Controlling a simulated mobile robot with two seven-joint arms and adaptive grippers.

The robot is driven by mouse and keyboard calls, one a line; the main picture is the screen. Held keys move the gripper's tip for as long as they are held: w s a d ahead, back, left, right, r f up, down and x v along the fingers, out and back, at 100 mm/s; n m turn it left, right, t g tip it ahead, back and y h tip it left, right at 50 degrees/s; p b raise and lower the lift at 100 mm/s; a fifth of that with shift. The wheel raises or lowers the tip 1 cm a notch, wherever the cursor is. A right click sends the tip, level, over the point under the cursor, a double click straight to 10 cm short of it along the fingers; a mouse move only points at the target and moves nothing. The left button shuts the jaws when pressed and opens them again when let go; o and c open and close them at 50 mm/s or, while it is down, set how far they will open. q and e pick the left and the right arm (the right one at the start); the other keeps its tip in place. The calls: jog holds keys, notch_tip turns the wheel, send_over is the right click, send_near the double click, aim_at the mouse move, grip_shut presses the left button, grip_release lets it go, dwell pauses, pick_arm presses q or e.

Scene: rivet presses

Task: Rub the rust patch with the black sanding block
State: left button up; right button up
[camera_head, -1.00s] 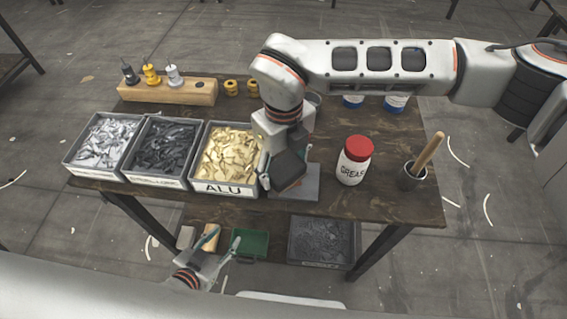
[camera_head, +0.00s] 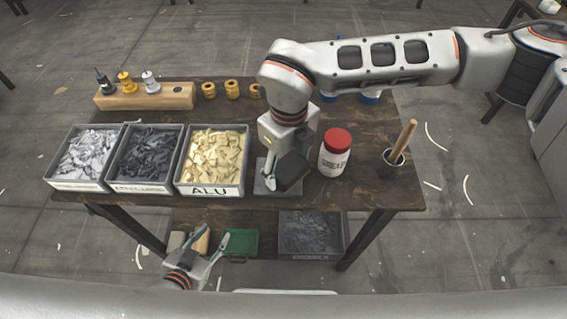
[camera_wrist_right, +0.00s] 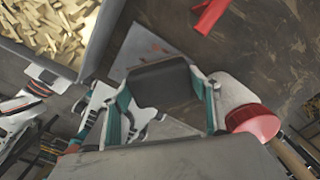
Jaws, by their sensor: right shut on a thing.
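My right gripper (camera_wrist_right: 165,100) is shut on the black sanding block (camera_wrist_right: 160,82), whose dark face shows between the fingers. In the head view the right gripper (camera_head: 281,178) and the block (camera_head: 293,172) are over the grey metal plate (camera_head: 264,189) at the table's front edge. The plate also shows in the wrist view (camera_wrist_right: 140,48). Whether the block touches the plate I cannot tell. My left gripper (camera_head: 213,240) is open and empty, low in front of the table.
The red-lidded grease jar (camera_head: 335,155) stands close right, then a cup with a wooden handle (camera_head: 392,162).

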aim_at(259, 176)
jog(key=shift+s+a+f+b, duration=0.15)
jog(key=shift+a+b, duration=0.3)
jog(key=shift+a, duration=2.15)
jog(key=shift+s+a+r, duration=0.1)
jog(key=shift+a+r, duration=0.15)
jog(key=shift+a, duration=0.35)
jog(key=shift+r, duration=0.25)
jog(key=shift+d+p, duration=0.3)
jog(key=shift+d, duration=0.1)
jog(key=shift+d+r, duration=0.1)
jog(key=shift+d, duration=0.55)
pick_arm(q)
jog(key=shift+w+r+p, duration=0.15)
jog(key=shift+r+p, duration=0.25)
jog(key=shift+p, duration=0.1)
pick_arm(e)
jog(key=shift+d+f, duration=0.15)
jog(key=shift+d, duration=0.95)
jog(key=shift+d+f, duration=0.1)
jog(key=shift+d, duration=0.95)
pick_arm(q)
jog(key=shift+r, duration=0.1)
pick_arm(e)
jog(key=shift+r, duration=0.1)
